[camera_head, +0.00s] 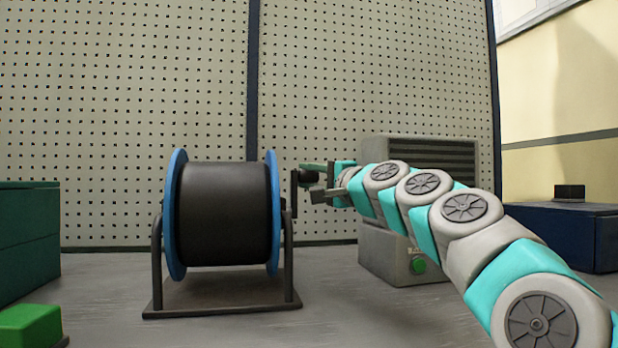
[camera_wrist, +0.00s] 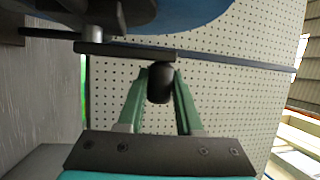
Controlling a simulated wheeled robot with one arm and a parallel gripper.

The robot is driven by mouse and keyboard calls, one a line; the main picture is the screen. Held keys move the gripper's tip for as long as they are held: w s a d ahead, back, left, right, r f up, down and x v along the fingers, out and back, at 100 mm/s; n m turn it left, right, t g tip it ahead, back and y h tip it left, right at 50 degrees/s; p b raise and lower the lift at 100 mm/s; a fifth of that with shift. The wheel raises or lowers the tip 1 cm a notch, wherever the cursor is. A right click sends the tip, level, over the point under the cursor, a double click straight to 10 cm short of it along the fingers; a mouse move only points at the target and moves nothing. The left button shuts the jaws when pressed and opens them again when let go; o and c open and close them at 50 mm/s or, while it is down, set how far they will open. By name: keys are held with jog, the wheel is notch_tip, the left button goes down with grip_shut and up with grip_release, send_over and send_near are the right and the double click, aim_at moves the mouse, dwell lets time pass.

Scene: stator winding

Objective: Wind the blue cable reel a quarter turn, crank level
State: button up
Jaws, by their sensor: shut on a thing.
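The blue cable reel (camera_head: 175,215) has blue flanges and a black wound drum (camera_head: 224,213). It sits upright in a dark stand (camera_head: 220,312) on the work surface. Its crank arm (camera_head: 294,192) is on the right side and points roughly straight up from the axle; it also shows in the wrist view (camera_wrist: 125,50). My gripper (camera_head: 313,183) reaches in from the right at the crank's upper end. In the wrist view its green fingers (camera_wrist: 160,90) are shut around the dark crank handle (camera_wrist: 160,80). The handle is mostly hidden in the head view.
A grey vented machine (camera_head: 420,150) with a green button stands behind my arm. Dark green boxes (camera_head: 28,235) and a bright green block (camera_head: 30,326) are at the left. A navy box (camera_head: 570,235) is at the right. A pegboard wall (camera_head: 120,110) stands behind the reel.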

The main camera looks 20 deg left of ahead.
grip_shut()
dwell(0.7)
jog(key=shift+w+r+p, duration=0.1)
jog(key=shift+p, duration=0.4)
